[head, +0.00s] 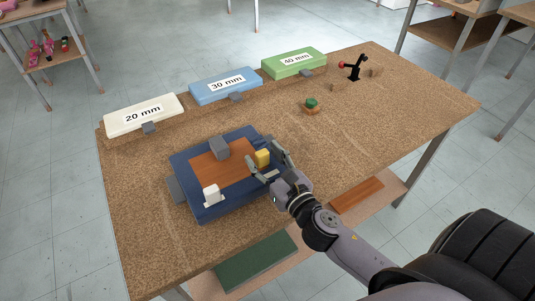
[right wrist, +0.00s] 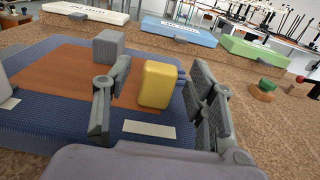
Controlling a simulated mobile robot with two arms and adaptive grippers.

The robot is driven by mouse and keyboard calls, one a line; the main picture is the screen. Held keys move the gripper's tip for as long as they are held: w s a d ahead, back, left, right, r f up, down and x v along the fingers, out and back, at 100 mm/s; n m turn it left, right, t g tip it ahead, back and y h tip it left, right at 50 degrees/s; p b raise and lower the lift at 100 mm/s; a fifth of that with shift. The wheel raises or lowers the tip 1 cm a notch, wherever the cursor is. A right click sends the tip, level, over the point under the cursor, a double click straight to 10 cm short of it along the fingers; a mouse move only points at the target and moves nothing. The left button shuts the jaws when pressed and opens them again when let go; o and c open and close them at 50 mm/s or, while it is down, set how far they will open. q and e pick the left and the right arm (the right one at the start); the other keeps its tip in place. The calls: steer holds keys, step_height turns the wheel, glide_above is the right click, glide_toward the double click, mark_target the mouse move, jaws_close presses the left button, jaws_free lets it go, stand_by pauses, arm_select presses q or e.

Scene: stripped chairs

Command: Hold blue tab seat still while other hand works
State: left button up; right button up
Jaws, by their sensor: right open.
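The blue seat (head: 202,214) lies flat on the cork-topped table, with a brown panel (head: 212,172) in its middle. It also fills the left of the right wrist view (right wrist: 50,133). A yellow block (head: 263,158) stands near the seat's right edge, a grey block (head: 219,148) at its far side and a white block (head: 211,194) at its near left. My right gripper (head: 266,161) is open at the right edge. In the right wrist view, its fingers stand on either side of the yellow block (right wrist: 157,85), with gaps showing. My left gripper is out of view.
White (head: 144,115), blue (head: 226,86) and green (head: 294,63) labelled boxes line the table's back. A green-topped piece (head: 312,104) and a black stand with a red ball (head: 353,68) are farther right. The table's front right is clear beyond my arm.

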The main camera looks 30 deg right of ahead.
steer(key=shift+w, duration=0.2)
steer(key=shift+r, duration=0.1)
jaws_close()
stand_by(0.6)
stand_by(1.1)
